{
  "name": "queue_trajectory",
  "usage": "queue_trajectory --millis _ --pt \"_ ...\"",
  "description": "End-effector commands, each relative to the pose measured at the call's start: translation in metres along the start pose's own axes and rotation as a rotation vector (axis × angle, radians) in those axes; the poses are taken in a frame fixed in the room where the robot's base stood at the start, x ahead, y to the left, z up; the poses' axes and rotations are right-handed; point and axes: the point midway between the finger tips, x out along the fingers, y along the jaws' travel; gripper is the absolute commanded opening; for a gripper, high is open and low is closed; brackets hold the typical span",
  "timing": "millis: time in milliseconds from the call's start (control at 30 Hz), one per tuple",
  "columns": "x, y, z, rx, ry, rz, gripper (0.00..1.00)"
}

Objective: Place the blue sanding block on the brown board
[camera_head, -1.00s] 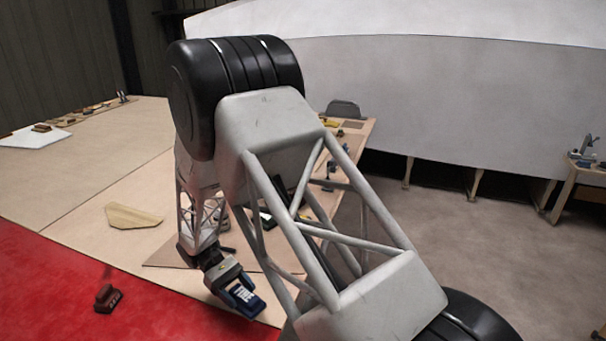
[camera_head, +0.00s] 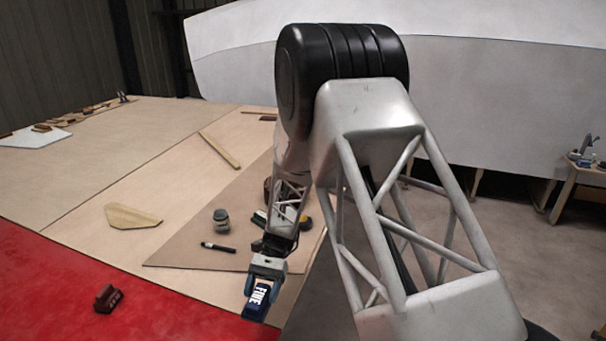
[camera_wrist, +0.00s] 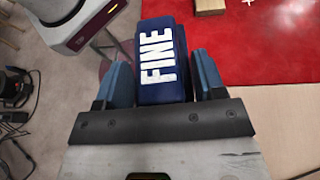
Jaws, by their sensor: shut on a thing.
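The blue sanding block (camera_head: 257,301), with FINE in white letters, is held in my gripper (camera_head: 265,279) near the front edge of the worktable. In the wrist view the block (camera_wrist: 162,62) lies between the two blue fingers of my gripper (camera_wrist: 160,82), lettering facing the camera. The brown board (camera_head: 255,185) is a flat sheet on the table; its right part is hidden behind my arm. My gripper and the block appear just in front of the board's near edge in the head view. The height of the block above the table cannot be told.
On the board are a grey jar (camera_head: 221,222), a black marker (camera_head: 217,247) and several items partly hidden by my arm. A wood strip (camera_head: 219,150) and a pale wood offcut (camera_head: 132,217) lie on the table.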

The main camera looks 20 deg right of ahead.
Motion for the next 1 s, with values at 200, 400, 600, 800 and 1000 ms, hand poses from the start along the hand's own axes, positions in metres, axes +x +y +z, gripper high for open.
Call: queue_trajectory --millis 200,400,600,800,1000 --pt "-0.017 0.007 0.004 0.111 0.001 -0.272 0.38" --pt "-0.042 0.013 0.009 0.221 0.002 -0.538 0.38" --pt "-0.079 0.023 0.015 0.335 0.002 -0.817 0.38" --pt "-0.122 0.038 0.02 0.439 0.001 -1.068 0.38" --pt "-0.152 0.052 0.023 0.506 0.001 -1.226 0.38"
